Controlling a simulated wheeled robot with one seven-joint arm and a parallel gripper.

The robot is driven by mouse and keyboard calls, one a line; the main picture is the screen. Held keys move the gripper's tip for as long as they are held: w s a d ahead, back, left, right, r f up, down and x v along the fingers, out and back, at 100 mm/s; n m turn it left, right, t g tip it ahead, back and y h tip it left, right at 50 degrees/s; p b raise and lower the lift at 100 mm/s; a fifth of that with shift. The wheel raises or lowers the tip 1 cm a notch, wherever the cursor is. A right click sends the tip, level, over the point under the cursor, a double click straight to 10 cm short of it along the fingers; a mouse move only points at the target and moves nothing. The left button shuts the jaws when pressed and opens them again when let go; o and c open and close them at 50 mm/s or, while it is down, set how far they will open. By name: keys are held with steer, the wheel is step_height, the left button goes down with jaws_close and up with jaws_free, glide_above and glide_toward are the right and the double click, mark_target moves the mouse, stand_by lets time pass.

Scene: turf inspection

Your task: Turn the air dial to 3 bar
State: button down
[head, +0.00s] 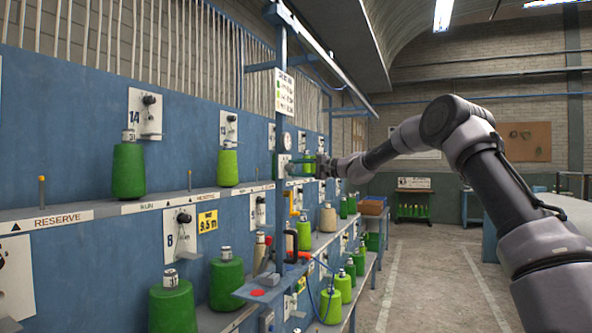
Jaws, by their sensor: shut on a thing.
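The air dial's light panel (283,168) is fixed on the blue upright post at mid-height. A small round white gauge (286,141) sits just above it; its needle and numbers are too small to read.
Shelves with green yarn cones (128,170) run along the blue wall at left. A small blue tray (262,289) with a red spot juts out below the panel, near a hanging blue hose (312,305). The aisle floor (430,275) is clear.

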steer(key=shift+f, duration=0.1)
steer(key=shift+c, duration=2.1)
jaws_free()
steer(key=shift+d, duration=0.1)
steer(key=v, duration=1)
steer(key=shift+d, duration=0.3)
steer(key=shift+s, duration=0.15)
